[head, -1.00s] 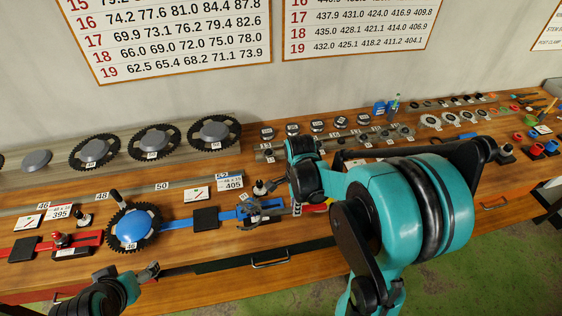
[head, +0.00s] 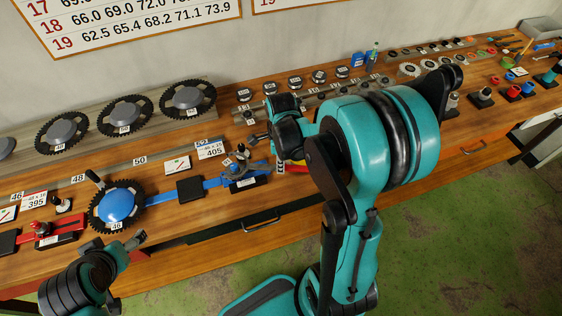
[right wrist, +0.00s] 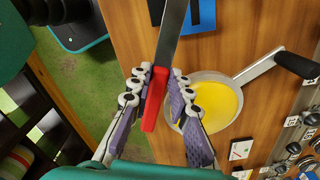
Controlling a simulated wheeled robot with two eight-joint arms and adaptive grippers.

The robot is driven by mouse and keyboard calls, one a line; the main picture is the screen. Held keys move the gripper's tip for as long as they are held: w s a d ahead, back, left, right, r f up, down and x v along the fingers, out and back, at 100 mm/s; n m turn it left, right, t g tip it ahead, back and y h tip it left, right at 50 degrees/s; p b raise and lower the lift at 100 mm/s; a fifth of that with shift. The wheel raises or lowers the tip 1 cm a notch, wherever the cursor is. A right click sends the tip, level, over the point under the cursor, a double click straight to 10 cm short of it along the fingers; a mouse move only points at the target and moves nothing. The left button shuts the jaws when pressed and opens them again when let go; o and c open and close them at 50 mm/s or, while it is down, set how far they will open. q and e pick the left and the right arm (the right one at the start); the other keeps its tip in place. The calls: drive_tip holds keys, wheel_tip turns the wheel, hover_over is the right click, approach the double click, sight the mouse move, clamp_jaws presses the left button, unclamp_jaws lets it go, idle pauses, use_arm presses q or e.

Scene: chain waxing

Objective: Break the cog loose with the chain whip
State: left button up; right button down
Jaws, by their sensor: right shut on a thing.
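My right gripper (right wrist: 160,80) is shut on the red handle (right wrist: 154,101) of a tool with a flat steel bar (right wrist: 172,38), seen in the right wrist view. This looks like the chain whip; its far end is cut off there. In the head view my right gripper (head: 280,166) is partly hidden by my arm, with red and yellow showing beside it. The small cog fixture (head: 240,170) stands on a blue rail just left of it; whether the tool touches the cog is unclear. My left gripper (head: 135,239) is at the bench's front edge, finger opening unclear.
A yellow-faced round pan with a crank handle (right wrist: 220,98) lies close beside the red handle. A blue-centred chainring (head: 117,206) stands left on the bench. Large chainrings (head: 125,115) line the back. A drawer handle (head: 262,222) is below the front edge.

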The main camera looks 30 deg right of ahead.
drive_tip(key=shift+s+f+b, duration=0.1)
drive_tip(key=shift+f+b, duration=1.2)
drive_tip(key=shift+b, duration=0.05)
idle(1.6)
drive_tip(key=shift+d, duration=0.1)
drive_tip(key=c, duration=1.9)
unclamp_jaws()
drive_tip(key=shift+c, duration=0.2)
clamp_jaws()
drive_tip(key=shift+w+d+n, duration=0.5)
drive_tip(key=shift+w+n, duration=0.2)
drive_tip(key=shift+w, duration=0.25)
